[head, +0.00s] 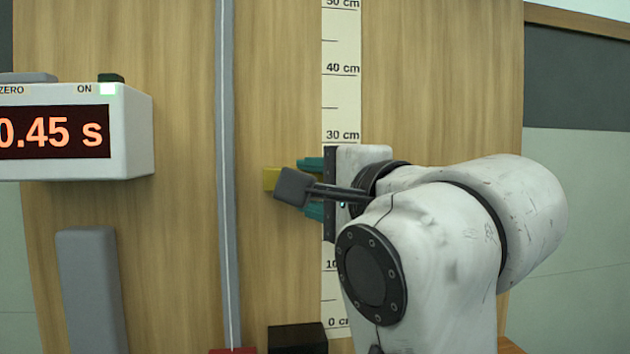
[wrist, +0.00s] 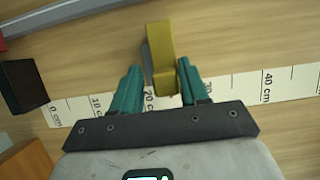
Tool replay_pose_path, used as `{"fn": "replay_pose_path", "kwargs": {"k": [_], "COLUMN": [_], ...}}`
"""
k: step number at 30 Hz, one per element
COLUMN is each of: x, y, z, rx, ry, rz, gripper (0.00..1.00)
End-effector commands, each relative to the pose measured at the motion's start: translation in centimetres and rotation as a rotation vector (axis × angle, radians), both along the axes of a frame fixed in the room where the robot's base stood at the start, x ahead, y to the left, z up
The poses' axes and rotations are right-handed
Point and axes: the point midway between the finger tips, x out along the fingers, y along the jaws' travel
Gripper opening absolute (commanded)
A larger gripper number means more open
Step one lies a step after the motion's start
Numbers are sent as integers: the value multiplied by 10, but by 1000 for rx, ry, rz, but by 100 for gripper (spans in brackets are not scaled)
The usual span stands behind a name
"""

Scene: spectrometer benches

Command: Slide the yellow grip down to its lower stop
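The yellow grip (head: 270,179) shows in the head view in front of the wooden board, left of the scale, between the 20 and 30 cm levels. My gripper (head: 302,187) reaches in from the right, its teal fingers one above the other. My dark wrist camera part hides some of the grip. In the wrist view the grip (wrist: 160,45) stands between the fingers of my open gripper (wrist: 158,63). A gap shows on the left finger's side and a narrower one on the right. A black block (head: 297,338) sits low by the 0 cm mark, perhaps the lower stop.
The scale strip (head: 341,110) runs up the board. A grey rail (head: 228,200) stands left of the grip, with a red piece (head: 232,351) at its foot. A white timer box (head: 130,130) reading 0.45 s is at the left. The board between grip and black block looks clear.

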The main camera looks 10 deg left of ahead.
Motion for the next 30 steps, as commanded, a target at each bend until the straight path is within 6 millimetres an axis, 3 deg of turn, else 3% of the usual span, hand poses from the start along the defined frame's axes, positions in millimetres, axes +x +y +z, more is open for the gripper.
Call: {"fn": "replay_pose_path", "kwargs": {"k": [4,14,30], "x": [1,-4,-74], "y": [1,-3,-59], "z": [-3,1,0], "rx": [-4,0,0], "ry": [5,-2,0], "rz": [1,1,0], "gripper": [51,51,51]}}
